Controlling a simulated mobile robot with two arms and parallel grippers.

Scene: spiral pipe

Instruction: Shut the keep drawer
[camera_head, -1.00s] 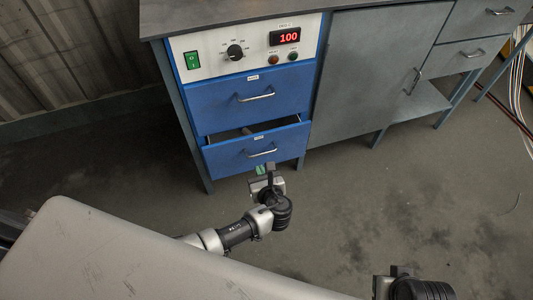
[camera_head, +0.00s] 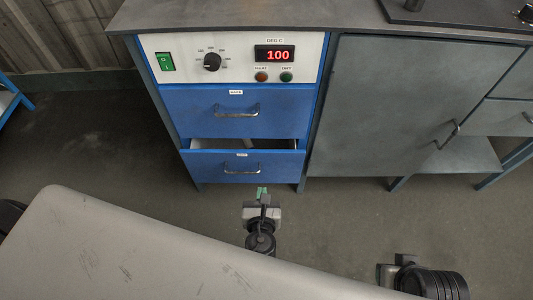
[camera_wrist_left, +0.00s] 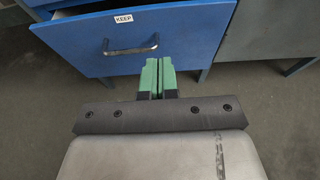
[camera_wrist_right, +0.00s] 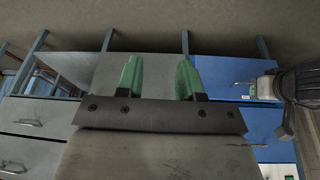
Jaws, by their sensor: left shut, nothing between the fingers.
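The keep drawer (camera_head: 200,168) is the lower blue drawer of the cabinet and stands partly pulled out, with a gap behind its top edge. Its metal handle (camera_head: 242,170) is on the front. In the left wrist view the drawer front (camera_wrist_left: 190,35) shows its KEEP label (camera_wrist_left: 123,18). My left gripper (camera_head: 262,191) is shut and empty, just in front of the drawer's lower edge, right of the handle; I cannot tell whether it touches. My right gripper (camera_wrist_right: 159,66) has its green fingers apart and nothing between them, well away from the drawer.
A blue upper drawer (camera_head: 190,105) is shut, below a control panel (camera_head: 190,45) reading 100. A grey cabinet door (camera_head: 400,100) stands to the right. The grey floor (camera_head: 340,220) before the cabinet is clear.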

